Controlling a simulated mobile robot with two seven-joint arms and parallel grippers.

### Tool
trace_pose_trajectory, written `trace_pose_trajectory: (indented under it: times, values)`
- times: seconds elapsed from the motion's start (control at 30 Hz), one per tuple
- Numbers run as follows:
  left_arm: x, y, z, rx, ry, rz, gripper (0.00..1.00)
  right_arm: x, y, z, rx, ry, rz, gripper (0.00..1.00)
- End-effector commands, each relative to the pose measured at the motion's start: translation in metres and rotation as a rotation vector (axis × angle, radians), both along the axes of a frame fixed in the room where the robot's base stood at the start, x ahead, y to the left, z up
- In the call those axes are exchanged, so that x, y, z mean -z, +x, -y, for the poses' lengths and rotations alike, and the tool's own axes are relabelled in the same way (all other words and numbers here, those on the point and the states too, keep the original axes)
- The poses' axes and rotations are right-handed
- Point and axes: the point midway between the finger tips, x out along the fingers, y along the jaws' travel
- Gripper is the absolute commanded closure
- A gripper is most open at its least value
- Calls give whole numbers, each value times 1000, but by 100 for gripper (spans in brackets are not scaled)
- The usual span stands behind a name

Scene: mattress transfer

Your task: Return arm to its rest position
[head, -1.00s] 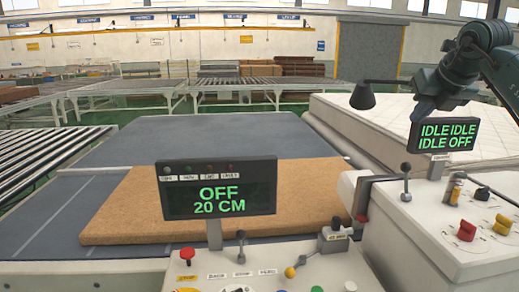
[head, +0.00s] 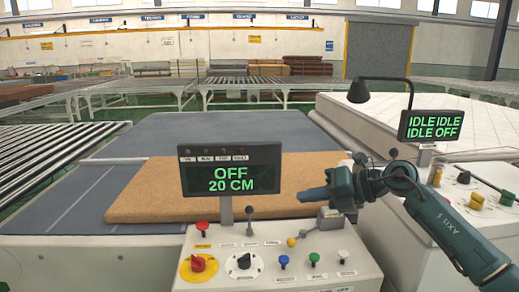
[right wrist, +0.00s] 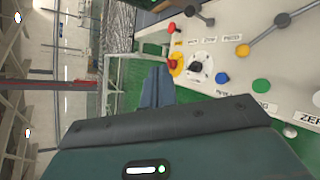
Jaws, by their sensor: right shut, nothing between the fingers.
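My right arm comes in from the lower right in the head view. Its gripper (head: 314,195) is shut and empty, pointing left above the back right part of the control panel (head: 265,262). In the right wrist view the closed fingers (right wrist: 157,88) show beside the panel, clear of its knobs. My left gripper is in neither view.
A display reading OFF, 20 CM (head: 231,171) stands on the panel, before a brown mattress slab (head: 150,192) on a grey conveyor (head: 215,130). A right console has an IDLE display (head: 431,125) and a lamp (head: 358,92). Rollers (head: 50,160) lie at left.

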Motion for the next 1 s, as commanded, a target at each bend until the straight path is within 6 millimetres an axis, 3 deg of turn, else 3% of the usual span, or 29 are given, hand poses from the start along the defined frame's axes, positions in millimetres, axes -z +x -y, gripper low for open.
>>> trace_pose_trajectory:
  times: [0.03, 0.1, 0.2, 0.3, 0.47, 0.63, 0.8, 0.9, 1.0]
  values:
    - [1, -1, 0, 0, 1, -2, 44, 19, -15, -22, -19, 131, -49, 100]
    - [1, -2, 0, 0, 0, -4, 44, 33, -33, -43, -17, 313, -109, 100]
    - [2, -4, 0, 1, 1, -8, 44, 50, -55, -59, 34, 569, -217, 100]
    - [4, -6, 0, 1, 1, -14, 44, 70, -72, -61, 135, 810, -345, 100]
    - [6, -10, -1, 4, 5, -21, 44, 117, -96, -42, 394, 1146, -585, 100]
    - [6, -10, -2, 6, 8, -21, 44, 194, -136, -7, 770, 1407, -878, 100]
    - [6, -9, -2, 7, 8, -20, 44, 279, -208, 22, 1191, 1541, -1188, 100]
    - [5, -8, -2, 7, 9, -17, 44, 315, -252, 31, 1392, 1564, -1338, 100]
    - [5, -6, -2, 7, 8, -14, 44, 337, -286, 35, 1528, 1565, -1443, 100]
